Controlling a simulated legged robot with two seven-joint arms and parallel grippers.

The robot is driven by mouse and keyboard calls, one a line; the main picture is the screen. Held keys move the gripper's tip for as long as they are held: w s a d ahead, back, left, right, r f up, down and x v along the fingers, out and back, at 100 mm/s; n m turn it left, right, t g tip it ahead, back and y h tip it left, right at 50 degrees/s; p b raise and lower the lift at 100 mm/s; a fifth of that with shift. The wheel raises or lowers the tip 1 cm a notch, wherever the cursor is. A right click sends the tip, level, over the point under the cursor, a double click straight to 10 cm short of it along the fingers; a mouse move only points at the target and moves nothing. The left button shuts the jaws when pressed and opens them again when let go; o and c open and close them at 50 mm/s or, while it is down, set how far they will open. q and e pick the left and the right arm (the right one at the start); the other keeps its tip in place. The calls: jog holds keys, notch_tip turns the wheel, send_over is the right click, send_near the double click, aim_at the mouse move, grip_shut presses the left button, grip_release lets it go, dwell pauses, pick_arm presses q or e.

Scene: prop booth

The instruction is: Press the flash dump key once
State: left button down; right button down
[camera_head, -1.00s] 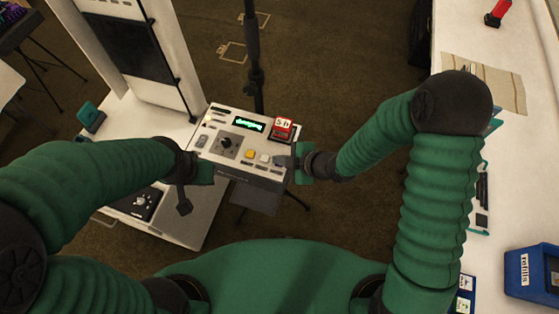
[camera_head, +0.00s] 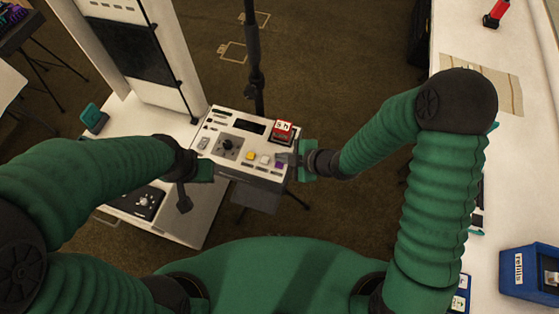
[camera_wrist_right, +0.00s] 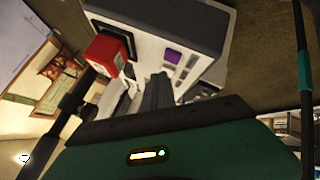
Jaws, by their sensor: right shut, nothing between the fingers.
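The control box (camera_head: 258,173) is pale, with a dark screen (camera_head: 250,126), a black knob (camera_head: 228,145) and a row of keys: yellow (camera_head: 249,155), white (camera_head: 264,159) and purple (camera_head: 279,163). The purple key also shows in the right wrist view (camera_wrist_right: 173,57). I cannot read which key is labelled flash dump. My right gripper (camera_head: 287,158) is shut and empty at the box's right end, close to the purple key; its dark fingers show in the right wrist view (camera_wrist_right: 157,92). My left gripper (camera_head: 203,171) is at the box's left side; its fingers are unclear.
A red block with a white label (camera_head: 282,131) sits at the box's back right corner, near my right fingers. A dark pole (camera_head: 252,60) stands behind. A white bench with a blue bin (camera_head: 530,272) is at the right. A teal object (camera_head: 94,117) is at the left.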

aim_at(282, 165)
notch_tip(282, 165, up, 4)
jog(key=p, duration=0.2)
jog(key=shift+r+p, duration=0.1)
jog(key=shift+p, duration=0.3)
